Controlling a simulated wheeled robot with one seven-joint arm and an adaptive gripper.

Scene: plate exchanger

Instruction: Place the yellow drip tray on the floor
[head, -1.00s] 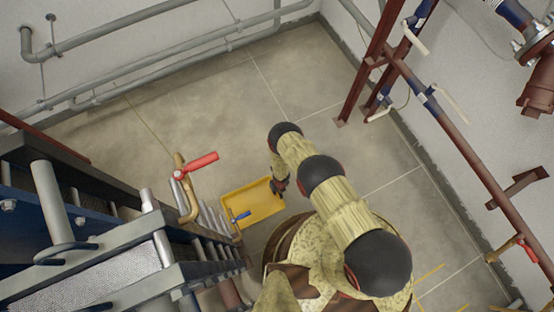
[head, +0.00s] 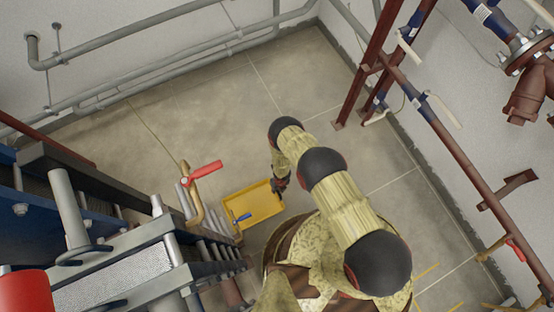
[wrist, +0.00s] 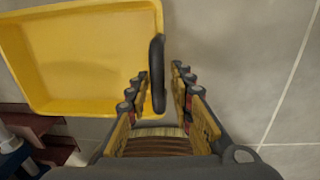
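The yellow drip tray (head: 262,207) lies low over the concrete floor beside the pipes, at the middle of the head view. In the wrist view the tray (wrist: 85,62) fills the upper left, with a dark handle (wrist: 157,75) on its right side. My gripper (head: 281,186) is at the tray's right edge. In the wrist view its fingers (wrist: 160,72) stand on both sides of the handle, with a small gap at the right finger, so it looks open around the handle. The tray's underside is hidden, so I cannot see if it touches the floor.
The plate exchanger frame (head: 117,268) with upright pipes stands close at the left, and a red valve lever (head: 206,170) sticks out near the tray. Red-brown posts and pipes (head: 455,140) line the right wall. Bare floor (head: 210,110) is clear behind the tray.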

